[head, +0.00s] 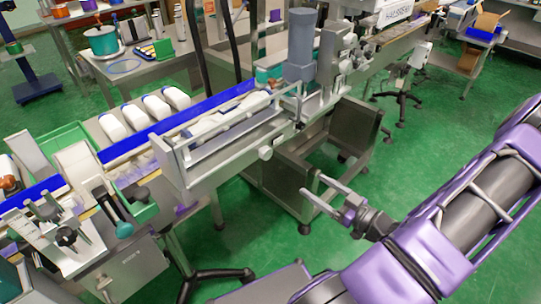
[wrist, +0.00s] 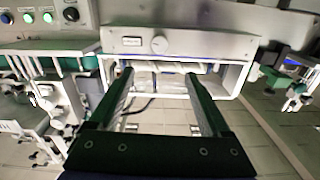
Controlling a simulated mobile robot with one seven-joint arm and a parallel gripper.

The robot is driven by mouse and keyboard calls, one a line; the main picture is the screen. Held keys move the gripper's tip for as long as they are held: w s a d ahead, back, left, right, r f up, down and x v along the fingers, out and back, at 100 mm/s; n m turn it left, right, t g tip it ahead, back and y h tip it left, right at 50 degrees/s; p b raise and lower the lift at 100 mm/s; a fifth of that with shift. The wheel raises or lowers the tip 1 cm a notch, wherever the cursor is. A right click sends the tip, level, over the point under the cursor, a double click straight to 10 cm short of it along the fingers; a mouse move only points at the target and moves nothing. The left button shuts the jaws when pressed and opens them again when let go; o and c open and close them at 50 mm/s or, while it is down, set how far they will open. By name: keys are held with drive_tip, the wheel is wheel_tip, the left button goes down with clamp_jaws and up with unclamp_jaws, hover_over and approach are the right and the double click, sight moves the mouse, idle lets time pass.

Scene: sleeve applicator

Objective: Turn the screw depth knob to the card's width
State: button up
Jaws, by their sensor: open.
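A pale round knob (head: 265,152) sits on the front of the white guide frame (head: 190,196) beside the conveyor. A round knob (wrist: 159,44) on a pale panel, probably the same one, shows in the wrist view, just beyond my fingertips. I cannot read which knob is labelled screw depth. My gripper (head: 312,185) is open and empty, to the right of the frame and apart from it. In the wrist view its two fingers (wrist: 158,75) spread below the knob, not touching it. I cannot make out a card with a width.
Black knobs (head: 66,236) and clamps crowd the near-left station. A grey cylinder (head: 301,38) rises above the machine. A steel cabinet (head: 285,185) stands behind my gripper.

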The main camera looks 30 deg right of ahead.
sight(268, 155)
drive_tip(key=b+x, duration=0.1)
drive_tip(key=x, duration=1.6)
drive_tip(key=shift+f, duration=0.1)
clamp_jaws()
